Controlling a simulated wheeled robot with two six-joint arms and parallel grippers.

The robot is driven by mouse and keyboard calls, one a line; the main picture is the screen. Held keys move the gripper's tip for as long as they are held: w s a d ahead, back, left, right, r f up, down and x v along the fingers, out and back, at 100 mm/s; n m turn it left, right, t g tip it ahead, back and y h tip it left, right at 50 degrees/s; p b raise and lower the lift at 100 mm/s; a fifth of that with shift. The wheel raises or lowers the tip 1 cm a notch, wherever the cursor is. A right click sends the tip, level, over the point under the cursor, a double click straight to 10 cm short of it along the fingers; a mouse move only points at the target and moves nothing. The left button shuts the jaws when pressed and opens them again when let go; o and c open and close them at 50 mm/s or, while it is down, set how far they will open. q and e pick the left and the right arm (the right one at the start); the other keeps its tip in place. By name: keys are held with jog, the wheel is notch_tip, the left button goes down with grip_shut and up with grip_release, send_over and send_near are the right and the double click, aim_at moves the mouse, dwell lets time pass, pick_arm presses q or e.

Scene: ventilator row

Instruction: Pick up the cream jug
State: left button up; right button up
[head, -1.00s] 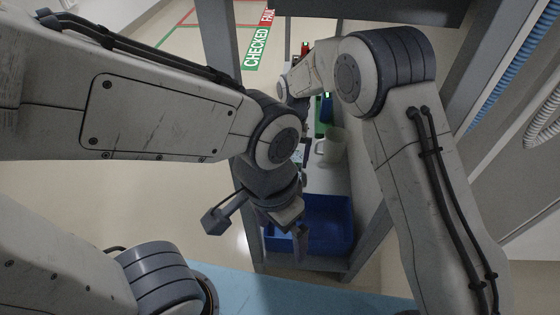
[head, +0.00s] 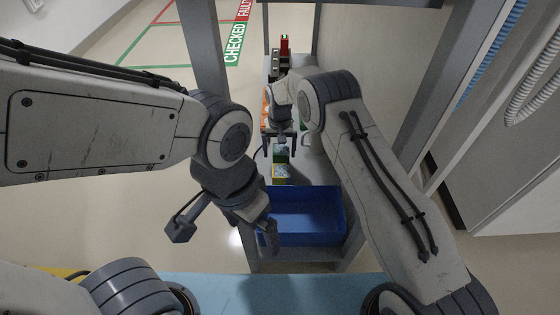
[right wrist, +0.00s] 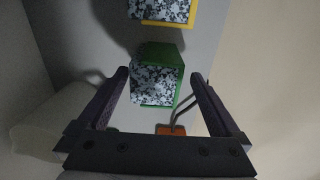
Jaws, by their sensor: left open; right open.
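My right gripper (head: 280,153) is open over the shelf. In the right wrist view a green box with a speckled face (right wrist: 153,82) lies ahead, between its open fingers in the picture; I cannot tell the gap. My left gripper (head: 254,230) is open and empty near the blue bin.
The empty blue bin (head: 305,239) stands at the shelf's near end. A yellow box (head: 281,174) is just behind it. Orange, dark and red items (head: 284,44) stand farther back. Grey posts (head: 208,60) frame the shelf. Open floor lies at the left.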

aim_at(281, 160)
jog(key=f+b, duration=0.2)
jog(key=f, duration=0.1)
jog(key=f+b, duration=0.2)
jog(key=shift+d, duration=0.3)
jog(key=shift+r, duration=0.1)
jog(key=shift+c, duration=0.3)
jog(key=c, duration=1.3)
jog(key=shift+r, duration=0.15)
